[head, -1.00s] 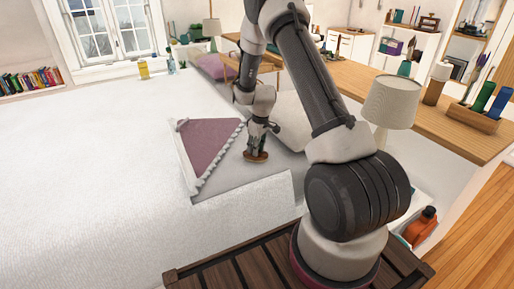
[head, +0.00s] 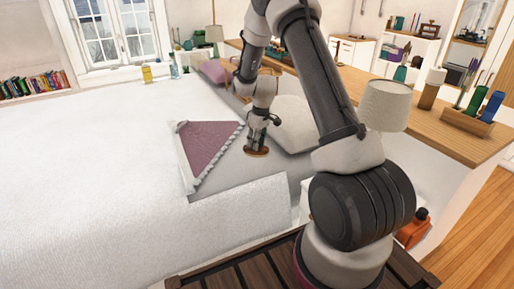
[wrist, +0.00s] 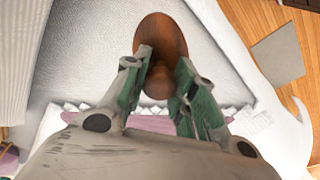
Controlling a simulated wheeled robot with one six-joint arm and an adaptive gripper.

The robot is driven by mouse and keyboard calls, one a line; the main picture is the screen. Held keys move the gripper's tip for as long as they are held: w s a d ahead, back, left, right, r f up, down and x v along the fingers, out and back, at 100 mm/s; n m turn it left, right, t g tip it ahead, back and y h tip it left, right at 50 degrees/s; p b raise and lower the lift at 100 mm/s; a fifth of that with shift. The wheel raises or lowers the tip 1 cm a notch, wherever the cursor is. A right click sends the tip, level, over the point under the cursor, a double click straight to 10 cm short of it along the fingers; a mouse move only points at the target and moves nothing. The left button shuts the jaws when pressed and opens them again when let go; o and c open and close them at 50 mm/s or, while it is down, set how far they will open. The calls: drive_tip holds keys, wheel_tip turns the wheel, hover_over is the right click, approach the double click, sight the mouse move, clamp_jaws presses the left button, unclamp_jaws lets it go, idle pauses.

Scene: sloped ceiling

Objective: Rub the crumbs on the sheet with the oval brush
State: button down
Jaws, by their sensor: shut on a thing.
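My gripper (head: 259,134) is shut on the oval brush (head: 256,152), a brown oval block, above or on the grey sheet (head: 222,180). In the wrist view the brush (wrist: 162,36) sits between the green fingers of my gripper (wrist: 164,82); its underside is hidden. The sheet also shows in the wrist view (wrist: 95,60) as a pale textured area. I cannot tell whether the brush touches the sheet. I make out no crumbs in either view.
A purple folded blanket with a pale fringe (head: 205,148) lies just left of the brush. Pillows (head: 293,125) lie to the right. A lamp (head: 386,104) and a long wooden counter (head: 440,118) stand further right. The white bed cover (head: 90,180) is clear.

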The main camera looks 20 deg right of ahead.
drive_tip(key=shift+r, duration=1.25)
